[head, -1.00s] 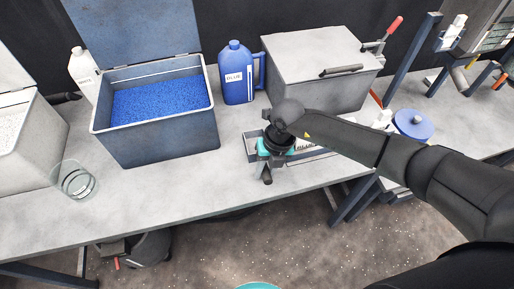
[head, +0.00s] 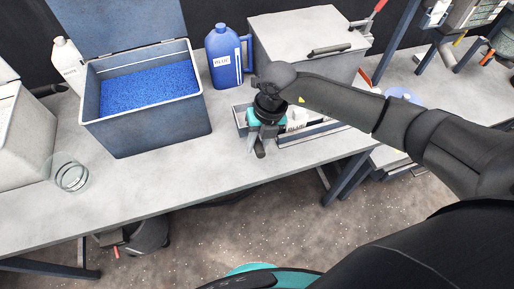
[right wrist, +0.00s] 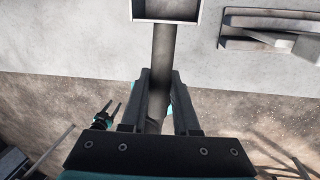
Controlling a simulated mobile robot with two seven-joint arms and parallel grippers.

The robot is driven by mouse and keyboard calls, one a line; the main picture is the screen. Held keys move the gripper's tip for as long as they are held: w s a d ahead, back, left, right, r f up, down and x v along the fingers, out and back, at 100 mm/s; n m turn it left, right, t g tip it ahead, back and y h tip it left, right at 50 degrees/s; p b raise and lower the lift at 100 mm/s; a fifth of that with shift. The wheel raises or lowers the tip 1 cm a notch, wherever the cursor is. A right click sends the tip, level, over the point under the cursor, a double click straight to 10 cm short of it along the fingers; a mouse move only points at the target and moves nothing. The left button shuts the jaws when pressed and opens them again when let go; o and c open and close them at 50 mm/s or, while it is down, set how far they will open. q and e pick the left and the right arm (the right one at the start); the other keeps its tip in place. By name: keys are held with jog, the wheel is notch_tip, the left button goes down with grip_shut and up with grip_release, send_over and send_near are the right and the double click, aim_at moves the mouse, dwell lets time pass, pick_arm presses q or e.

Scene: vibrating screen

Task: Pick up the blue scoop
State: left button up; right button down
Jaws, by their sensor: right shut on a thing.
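The blue scoop looks grey in the right wrist view, where its square pan (right wrist: 170,9) with a pale rim is at the top and its handle (right wrist: 163,48) runs down between my fingers. My right gripper (right wrist: 160,88) is shut on that handle. In the head view my right gripper (head: 259,147) is at the table's front edge, and the handle end pokes out below it. The gripper and wrist hide part of the scoop. I cannot tell whether the pan touches the table. My left gripper (right wrist: 112,108) shows small in the right wrist view, fingers apart and empty.
A long tray labelled BLUE (head: 315,127) lies right of the gripper. A blue jug (head: 222,60) and a closed grey box (head: 305,40) stand behind. The front-left table (head: 150,190) is clear.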

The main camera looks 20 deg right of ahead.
notch_tip(320, 180, up, 15)
jog(key=p, duration=0.1)
jog(key=shift+r, duration=0.15)
dwell(0.4)
